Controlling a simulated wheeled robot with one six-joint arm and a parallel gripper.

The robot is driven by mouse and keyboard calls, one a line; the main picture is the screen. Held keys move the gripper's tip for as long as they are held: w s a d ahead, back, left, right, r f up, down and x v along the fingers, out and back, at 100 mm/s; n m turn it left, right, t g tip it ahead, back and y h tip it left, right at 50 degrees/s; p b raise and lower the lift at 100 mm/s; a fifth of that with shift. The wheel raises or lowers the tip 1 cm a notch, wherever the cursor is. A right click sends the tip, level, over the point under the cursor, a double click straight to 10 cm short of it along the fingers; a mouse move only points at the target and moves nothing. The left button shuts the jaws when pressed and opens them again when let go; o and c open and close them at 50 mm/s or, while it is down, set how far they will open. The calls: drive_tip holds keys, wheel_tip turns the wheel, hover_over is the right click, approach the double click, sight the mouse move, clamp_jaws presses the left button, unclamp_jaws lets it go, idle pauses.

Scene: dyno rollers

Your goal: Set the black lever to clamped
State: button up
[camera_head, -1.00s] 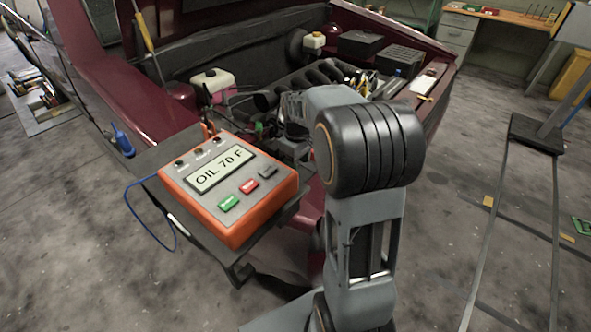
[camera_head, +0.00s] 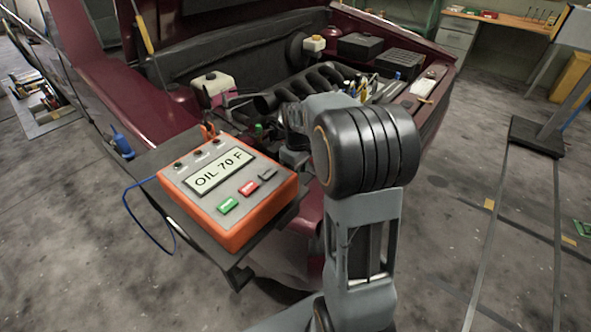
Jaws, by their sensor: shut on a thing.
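My gripper (camera_head: 286,150) is low in the engine bay, behind the orange tester and left of my arm's large black joint. It is small, dark and partly hidden by my own arm. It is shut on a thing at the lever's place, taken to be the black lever. The lever cannot be made out clearly against the dark parts around it, and its angle cannot be read. The orange tester (camera_head: 240,234) stands on a dark shelf in front of the car, its display reading "OIL 70 F".
The dark red car's open engine bay has a dark manifold (camera_head: 305,82), a white-capped bottle (camera_head: 212,84) and black boxes (camera_head: 360,45). A blue cable (camera_head: 129,205) hangs from the tester's shelf. The floor at right is mostly clear, with thin rails (camera_head: 485,250).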

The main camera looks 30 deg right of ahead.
clamp_jaws()
drive_tip(key=t+b, duration=0.1)
drive_tip(key=b, duration=0.1)
drive_tip(key=f+t+y+b, duration=0.1)
drive_tip(key=shift+s+d+f+b, duration=0.1)
drive_tip(key=shift+s+f+b, duration=0.05)
drive_tip(key=shift+s+b, duration=0.15)
drive_tip(key=shift+s+t+y+b, duration=0.1)
drive_tip(key=shift+t+y+b, duration=0.2)
drive_tip(key=shift+t+b, duration=0.65)
drive_tip(key=shift+b, duration=0.6)
drive_tip(key=shift+r, duration=0.2)
drive_tip(key=o, duration=0.7)
unclamp_jaws()
